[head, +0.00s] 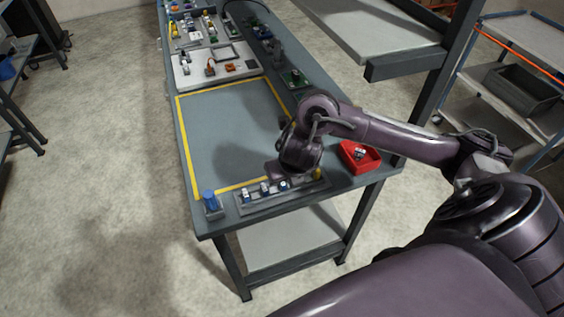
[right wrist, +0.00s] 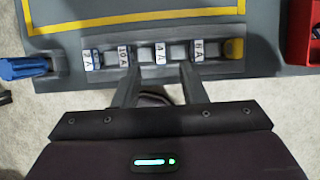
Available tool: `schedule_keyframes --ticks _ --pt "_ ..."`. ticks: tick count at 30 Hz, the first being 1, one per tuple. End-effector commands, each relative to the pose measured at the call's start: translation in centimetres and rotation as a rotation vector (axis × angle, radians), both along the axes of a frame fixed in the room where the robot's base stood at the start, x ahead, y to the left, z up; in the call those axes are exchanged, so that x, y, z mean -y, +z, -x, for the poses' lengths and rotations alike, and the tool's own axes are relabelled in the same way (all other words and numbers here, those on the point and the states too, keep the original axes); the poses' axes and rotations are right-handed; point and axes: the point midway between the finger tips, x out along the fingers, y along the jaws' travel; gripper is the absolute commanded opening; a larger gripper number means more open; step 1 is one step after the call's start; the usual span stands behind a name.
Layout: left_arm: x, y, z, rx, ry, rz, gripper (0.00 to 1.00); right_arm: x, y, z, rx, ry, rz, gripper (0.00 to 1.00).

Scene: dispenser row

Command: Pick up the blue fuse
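A grey dispenser strip (head: 243,208) lies along the table's near edge and holds several small fuses with white labels. In the right wrist view, the leftmost fuse (right wrist: 92,59) shows blue around its label. The other fuses are too small for me to tell their colours surely. My right gripper (right wrist: 160,68) is open and empty over the strip's front edge. Its fingers are spread on either side of the fuse marked 4A (right wrist: 160,53), and I cannot tell how high above it they are. My left gripper is not in view.
A yellow round piece (right wrist: 234,49) sits at the strip's right end. A red bin (head: 352,162) with small parts stands at right. The yellow-bordered area (head: 215,135) behind the strip is clear.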

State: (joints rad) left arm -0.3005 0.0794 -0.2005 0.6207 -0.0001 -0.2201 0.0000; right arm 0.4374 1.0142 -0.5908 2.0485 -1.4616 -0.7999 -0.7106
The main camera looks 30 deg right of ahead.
Motion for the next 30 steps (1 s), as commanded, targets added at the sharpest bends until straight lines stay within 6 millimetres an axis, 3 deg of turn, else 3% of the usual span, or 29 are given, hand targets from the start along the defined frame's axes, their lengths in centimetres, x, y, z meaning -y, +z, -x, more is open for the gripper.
schedule_keyframes --ticks 11,20,30 --pt "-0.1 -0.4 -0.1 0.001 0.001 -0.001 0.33 0.6 -4.8 -1.8 0.000 -0.006 -0.002 0.38" --pt "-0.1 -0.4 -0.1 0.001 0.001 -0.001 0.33 0.7 -5.3 -2.1 0.002 -0.003 -0.002 0.38" --pt "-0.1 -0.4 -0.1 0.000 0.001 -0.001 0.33 0.7 -5.3 -2.1 0.003 -0.003 -0.002 0.00"
